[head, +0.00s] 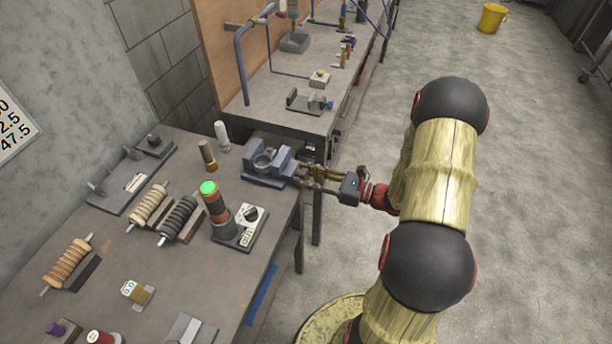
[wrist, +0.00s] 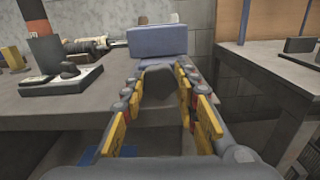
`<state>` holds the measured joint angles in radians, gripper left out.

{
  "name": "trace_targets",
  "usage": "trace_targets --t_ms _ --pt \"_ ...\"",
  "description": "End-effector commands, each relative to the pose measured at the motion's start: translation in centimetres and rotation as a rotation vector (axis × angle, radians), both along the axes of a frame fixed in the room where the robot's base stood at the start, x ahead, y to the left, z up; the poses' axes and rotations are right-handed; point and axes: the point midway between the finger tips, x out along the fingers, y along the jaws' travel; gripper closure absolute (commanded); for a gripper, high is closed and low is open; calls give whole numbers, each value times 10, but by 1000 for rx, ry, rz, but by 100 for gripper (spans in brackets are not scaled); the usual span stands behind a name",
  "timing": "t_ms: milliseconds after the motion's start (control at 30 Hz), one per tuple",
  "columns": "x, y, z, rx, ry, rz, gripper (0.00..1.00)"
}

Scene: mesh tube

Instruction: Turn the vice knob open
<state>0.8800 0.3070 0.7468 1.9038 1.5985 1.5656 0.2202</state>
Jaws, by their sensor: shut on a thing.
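The blue-grey vice (head: 268,163) stands at the right edge of the near workbench. In the wrist view its blue block (wrist: 157,40) is straight ahead, at the top middle. My gripper (head: 304,175) reaches in from the right, at the vice's right side. In the wrist view the fingers of my gripper (wrist: 158,76) are on both sides of a dark grey part, the vice knob (wrist: 159,86), and are shut on it. In the head view the knob is mostly hidden by the fingers, and its turn angle cannot be told.
A lamp tower with a green top (head: 208,188) and a switch box (head: 242,228) stand on the near bench, left of the vice. A white bottle (head: 221,136) stands behind it. A second bench (head: 290,112) is beyond.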

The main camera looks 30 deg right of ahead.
Motion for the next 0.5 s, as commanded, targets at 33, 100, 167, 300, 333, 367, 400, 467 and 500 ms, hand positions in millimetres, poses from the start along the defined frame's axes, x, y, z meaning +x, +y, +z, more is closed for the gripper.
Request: trace_targets --t_ms 33,100,167,300,333,367,400,467,500 --pt "0 0 0 0 0 0 95" --pt "0 0 0 -1 -1 0 95" --pt "0 0 0 -5 -4 0 95" --pt "0 0 0 -27 -21 0 95" --pt "0 0 0 -36 -28 0 95" --pt "0 0 0 -46 -36 0 95" --pt "0 0 0 -61 -47 0 95" --pt "0 -1 0 -88 -69 0 95" --pt "1 -1 0 -110 -85 -1 95"
